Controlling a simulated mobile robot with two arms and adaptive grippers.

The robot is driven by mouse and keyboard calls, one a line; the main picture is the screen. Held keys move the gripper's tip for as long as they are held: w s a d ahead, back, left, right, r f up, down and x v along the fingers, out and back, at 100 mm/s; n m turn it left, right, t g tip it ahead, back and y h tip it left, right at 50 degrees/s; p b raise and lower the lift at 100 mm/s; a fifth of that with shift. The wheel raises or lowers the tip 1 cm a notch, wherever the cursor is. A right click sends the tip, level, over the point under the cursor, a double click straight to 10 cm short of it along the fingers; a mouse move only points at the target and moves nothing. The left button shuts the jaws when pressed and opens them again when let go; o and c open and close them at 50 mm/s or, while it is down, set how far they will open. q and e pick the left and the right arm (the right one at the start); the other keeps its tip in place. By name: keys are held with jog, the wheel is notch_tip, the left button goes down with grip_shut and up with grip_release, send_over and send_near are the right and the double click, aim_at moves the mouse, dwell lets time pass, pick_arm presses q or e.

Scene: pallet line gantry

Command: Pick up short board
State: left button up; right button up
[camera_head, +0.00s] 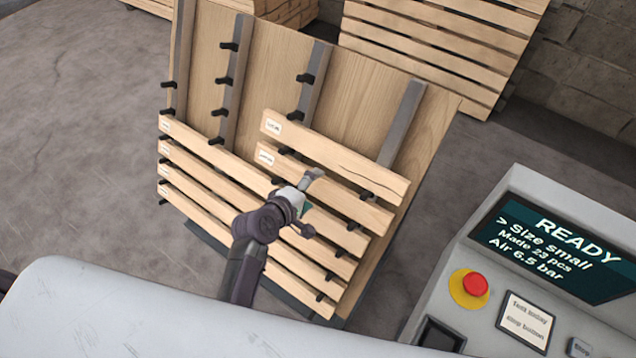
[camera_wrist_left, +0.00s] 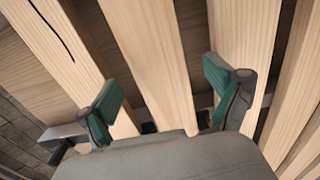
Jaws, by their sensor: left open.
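Wooden boards lie across pegs on a leaning rack in the head view. The top right board (camera_head: 340,158) has a label and a dark crack; the labelled board under it (camera_head: 345,202) is partly hidden by my left gripper (camera_head: 304,190). In the left wrist view the cracked board (camera_wrist_left: 52,45) is at the left. My left gripper (camera_wrist_left: 163,88) is open there, its green-padded fingers on either side of the neighbouring board (camera_wrist_left: 150,50). Whether they touch it I cannot tell. My right gripper is not in view.
The rack's plywood back (camera_head: 265,70) carries grey uprights with black pegs, several empty. A grey control console (camera_head: 440,290) with a READY screen (camera_head: 555,248) and red button (camera_head: 475,284) stands at the right. Slatted pallets (camera_head: 440,40) stand behind. Floor at left is clear.

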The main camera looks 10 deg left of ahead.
aim_at(316, 186)
pick_arm(q)
jog(key=x, duration=0.3)
jog(key=shift+w, duration=0.15)
jog(key=c, duration=1.4)
